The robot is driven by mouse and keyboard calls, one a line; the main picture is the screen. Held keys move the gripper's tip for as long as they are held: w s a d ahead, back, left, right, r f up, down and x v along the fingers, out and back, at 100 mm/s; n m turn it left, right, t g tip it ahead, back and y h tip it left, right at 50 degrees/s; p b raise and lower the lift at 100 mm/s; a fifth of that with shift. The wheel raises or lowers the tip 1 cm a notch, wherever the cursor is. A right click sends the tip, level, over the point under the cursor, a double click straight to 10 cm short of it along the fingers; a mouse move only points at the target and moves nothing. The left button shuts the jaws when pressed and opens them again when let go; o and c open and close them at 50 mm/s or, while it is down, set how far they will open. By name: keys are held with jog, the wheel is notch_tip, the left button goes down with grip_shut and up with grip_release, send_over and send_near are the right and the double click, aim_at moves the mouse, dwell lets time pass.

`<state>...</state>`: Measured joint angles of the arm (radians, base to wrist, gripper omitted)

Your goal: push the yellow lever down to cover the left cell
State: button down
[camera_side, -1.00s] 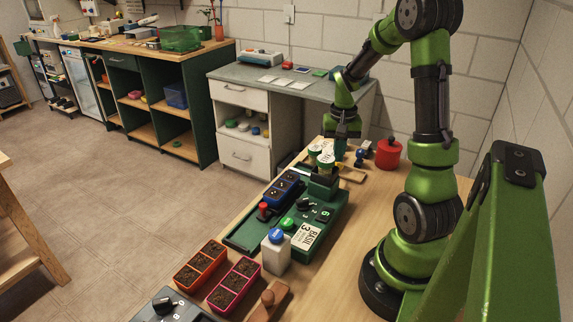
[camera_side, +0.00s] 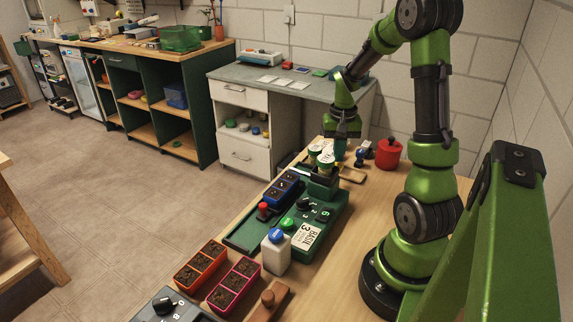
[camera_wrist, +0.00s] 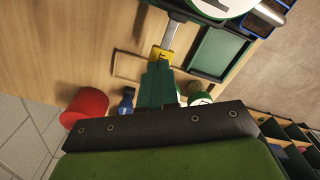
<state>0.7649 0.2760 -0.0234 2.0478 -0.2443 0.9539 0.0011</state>
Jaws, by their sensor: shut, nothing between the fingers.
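The yellow lever tip (camera_wrist: 162,54) sits on the end of a short metal bar in the wrist view. My gripper (camera_wrist: 160,68) is shut and empty, with its green fingertips right at the yellow tip; I cannot tell whether they touch it. In the side view my gripper (camera_side: 340,155) points down at the far end of the green rack (camera_side: 242,238), beside the round white-topped parts. The blue tray with soil-filled cells (camera_side: 274,197) lies on the rack. Which cell is the left one, and whether it is covered, I cannot tell.
A red pot (camera_side: 388,154) and a small blue-topped item (camera_side: 360,157) stand just right of my gripper. A white bottle with a blue cap (camera_side: 276,254) stands at the rack's near end. Orange (camera_side: 188,282) and pink (camera_side: 222,303) trays lie in front.

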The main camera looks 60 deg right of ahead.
aim_at(337, 165)
jog(key=shift+f, duration=0.2)
jog(key=shift+f, duration=1.35)
jog(key=shift+r, duration=3.8)
jog(key=shift+w+a, duration=0.1)
jog(key=w+a+r+n+t, duration=0.3)
jog(key=a+r, duration=0.4)
jog(key=a, duration=0.6)
jog(key=s+a+r+n+t+y, duration=0.1)
jog(key=s+a+r+n+t, duration=0.1)
jog(key=a, duration=0.5)
jog(key=s+a+r+n+t+y, duration=0.1)
jog(key=s+a+r+n+t, duration=0.1)
jog(key=a, duration=0.6)
jog(key=shift+s+a+r+n, duration=0.15)
jog(key=shift+s+r+n, duration=0.1)
jog(key=shift+s+n, duration=0.25)
